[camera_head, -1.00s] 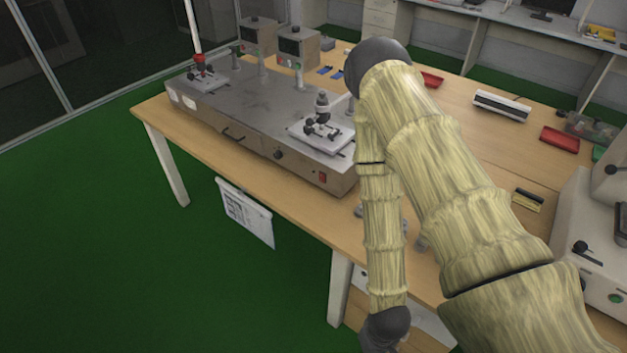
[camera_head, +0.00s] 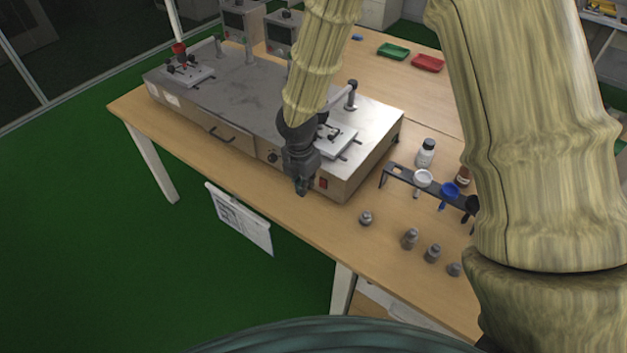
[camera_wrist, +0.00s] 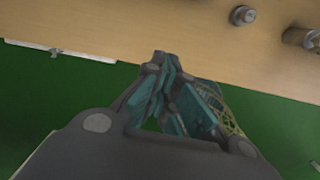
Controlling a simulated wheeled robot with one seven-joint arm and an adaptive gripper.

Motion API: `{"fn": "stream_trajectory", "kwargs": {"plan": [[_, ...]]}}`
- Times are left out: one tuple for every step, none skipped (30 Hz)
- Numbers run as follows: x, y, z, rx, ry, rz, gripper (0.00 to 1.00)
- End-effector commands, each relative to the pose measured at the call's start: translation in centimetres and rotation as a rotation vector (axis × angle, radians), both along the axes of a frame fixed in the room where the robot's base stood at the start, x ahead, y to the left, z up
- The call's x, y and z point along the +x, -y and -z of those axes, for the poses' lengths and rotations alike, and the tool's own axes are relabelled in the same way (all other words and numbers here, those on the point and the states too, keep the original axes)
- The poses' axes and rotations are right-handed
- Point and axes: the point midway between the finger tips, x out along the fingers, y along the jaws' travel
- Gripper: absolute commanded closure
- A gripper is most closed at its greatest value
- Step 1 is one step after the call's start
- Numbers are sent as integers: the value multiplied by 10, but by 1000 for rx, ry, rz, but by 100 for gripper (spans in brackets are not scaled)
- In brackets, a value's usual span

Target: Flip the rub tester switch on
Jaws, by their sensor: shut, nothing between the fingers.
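The rub tester (camera_head: 235,115) is a long grey metal box on the wooden table. Its small red switch (camera_head: 322,184) is on the front face near the right end, just right of my gripper (camera_head: 302,190) in the head view. My gripper is shut and empty, pointing down in front of the tester's front face. I cannot tell whether it touches the tester. In the wrist view my gripper's fingertips (camera_wrist: 162,58) are together over the table's edge. The switch and tester do not show in the wrist view. The switch's on or off position is too small to tell.
Several metal weights (camera_head: 410,239) stand on the table right of the tester. A dark rack (camera_head: 430,187) holds white and blue items, with a white bottle (camera_head: 426,153) behind it. A paper sheet (camera_head: 240,218) hangs below the table's front edge. The table front between is clear.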

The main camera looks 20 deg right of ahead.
Motion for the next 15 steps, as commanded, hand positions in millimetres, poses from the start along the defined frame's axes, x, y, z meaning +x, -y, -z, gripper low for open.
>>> {"fn": "stream_trajectory", "kwargs": {"plan": [[5, 1, -7, -13, 6, -28, 100], [7, 2, -10, -20, 9, -43, 100], [9, 3, -12, -27, 10, -54, 100], [9, 4, -14, -29, 11, -61, 100], [10, 5, -15, -32, 11, -65, 100], [10, 6, -15, -34, 11, -66, 100], [10, 6, -15, -34, 11, -66, 100], [10, 7, -15, -33, 11, -65, 100], [9, 8, -15, -33, 11, -63, 100], [9, 8, -15, -33, 11, -62, 100], [9, 8, -15, -33, 11, -61, 100], [9, 9, -15, -33, 11, -60, 100], [9, 9, -15, -32, 11, -60, 100], [9, 9, -14, -32, 11, -60, 100], [9, 9, -14, -32, 11, -59, 100]]}}
